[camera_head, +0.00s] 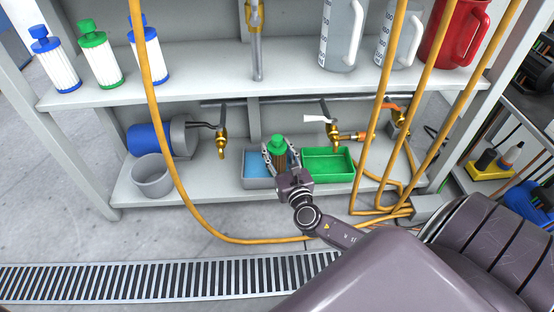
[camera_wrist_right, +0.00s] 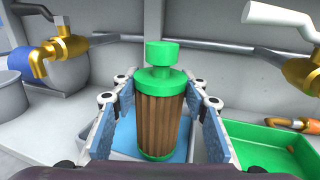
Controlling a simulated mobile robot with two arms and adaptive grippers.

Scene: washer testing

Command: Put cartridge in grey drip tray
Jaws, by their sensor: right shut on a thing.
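The cartridge, with a green cap and brown pleats, shows in the head view (camera_head: 278,155) and upright in the right wrist view (camera_wrist_right: 160,120). My right gripper (camera_head: 280,160) is shut on it, with its blue-grey pads on either side (camera_wrist_right: 158,115). The grey drip tray (camera_head: 258,183) has a blue inside and sits on the lower shelf. The cartridge is over or in its right part; I cannot tell whether its base touches the tray bottom. The gripper hides part of the tray. My left gripper is not in view.
A green tray (camera_head: 328,177) stands just right of the grey tray. Brass taps (camera_head: 222,143) hang above the shelf. A grey bucket (camera_head: 152,176) is at the left. Yellow hoses (camera_head: 163,140) hang in front. Blue and green white-pleated cartridges (camera_head: 102,60) stand on the upper shelf.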

